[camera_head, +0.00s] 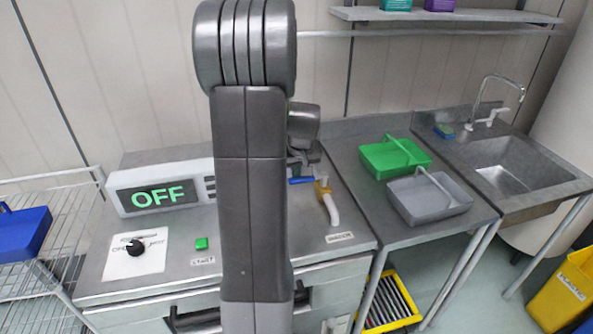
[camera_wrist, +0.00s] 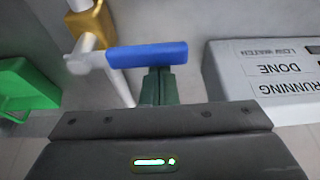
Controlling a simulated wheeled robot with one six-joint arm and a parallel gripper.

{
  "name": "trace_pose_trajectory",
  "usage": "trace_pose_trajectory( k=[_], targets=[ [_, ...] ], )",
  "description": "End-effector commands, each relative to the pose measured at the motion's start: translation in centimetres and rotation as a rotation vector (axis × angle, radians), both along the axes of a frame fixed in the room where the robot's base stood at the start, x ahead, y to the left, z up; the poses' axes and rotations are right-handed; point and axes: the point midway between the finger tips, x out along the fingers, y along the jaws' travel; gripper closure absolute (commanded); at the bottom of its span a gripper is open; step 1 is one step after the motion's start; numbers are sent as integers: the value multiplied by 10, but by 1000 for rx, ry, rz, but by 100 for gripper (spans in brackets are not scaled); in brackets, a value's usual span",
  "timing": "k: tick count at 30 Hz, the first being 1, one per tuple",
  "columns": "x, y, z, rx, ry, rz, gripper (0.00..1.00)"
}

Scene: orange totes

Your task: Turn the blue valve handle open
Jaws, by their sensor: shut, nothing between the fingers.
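The blue valve handle (camera_wrist: 147,54) lies level across the upper middle of the wrist view, joined by a pale stem to the brass valve body (camera_wrist: 92,25) at its left. In the head view the handle (camera_head: 300,181) points left from the brass valve (camera_head: 322,187), which has a white spout (camera_head: 331,210) below it. My gripper (camera_wrist: 158,74) is shut and empty. Its fingertips meet the handle's near edge in the wrist view; I cannot tell whether they touch it. In the head view my arm hides most of the gripper.
A machine box reading OFF (camera_head: 152,195) stands left of the valve. A black knob (camera_head: 135,247) and green button (camera_head: 201,243) are on the counter. Right are a green basket (camera_head: 378,169), a grey basket (camera_head: 408,207) and a sink (camera_head: 505,178). The wall is close behind.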

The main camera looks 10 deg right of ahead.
Motion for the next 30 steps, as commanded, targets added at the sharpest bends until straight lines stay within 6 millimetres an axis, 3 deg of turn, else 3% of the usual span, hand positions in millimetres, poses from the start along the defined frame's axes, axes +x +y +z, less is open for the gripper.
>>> trace_pose_trajectory(
  k=[11, 30],
  targets=[
    [-13, 1, -3, 1, -2, 156, 100],
    [-57, -12, -3, 1, 0, 751, 100]
  ],
)
